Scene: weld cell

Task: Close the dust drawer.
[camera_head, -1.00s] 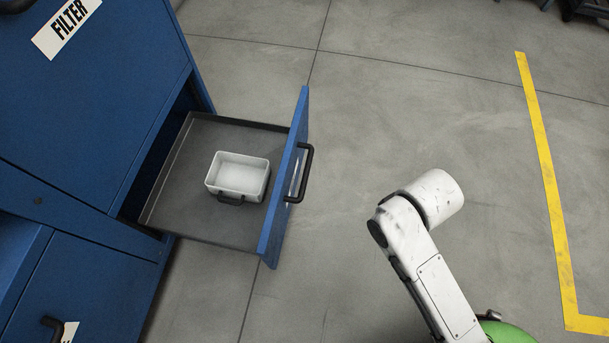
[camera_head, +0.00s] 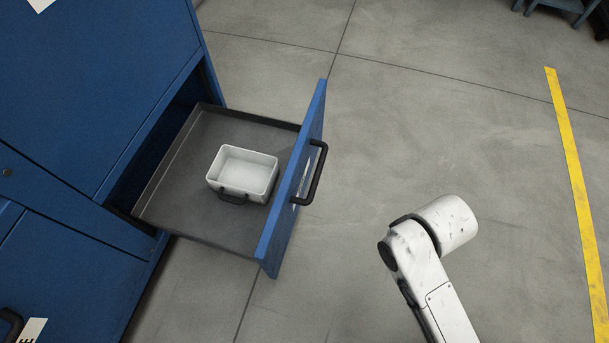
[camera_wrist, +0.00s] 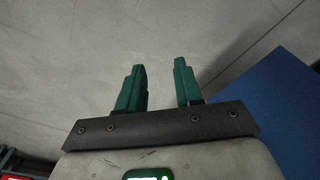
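The dust drawer (camera_head: 291,185) is pulled out of the blue cabinet (camera_head: 95,85). Its blue front carries a black bar handle (camera_head: 316,176). A white bin (camera_head: 243,172) with a dark handle sits inside on the grey drawer floor. In the wrist view, my gripper (camera_wrist: 159,84) has its two green fingers apart with nothing between them, over bare floor. A blue panel (camera_wrist: 275,115) shows at the right of that view; I cannot tell which part it is. In the head view, my white arm is right of the drawer front, apart from it, and the gripper is not visible.
Open concrete floor (camera_head: 420,120) lies right of the drawer. A yellow floor line (camera_head: 577,190) runs along the right side. Dark furniture (camera_head: 562,8) stands at the far top right. Another black handle (camera_head: 12,326) is on the cabinet at lower left.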

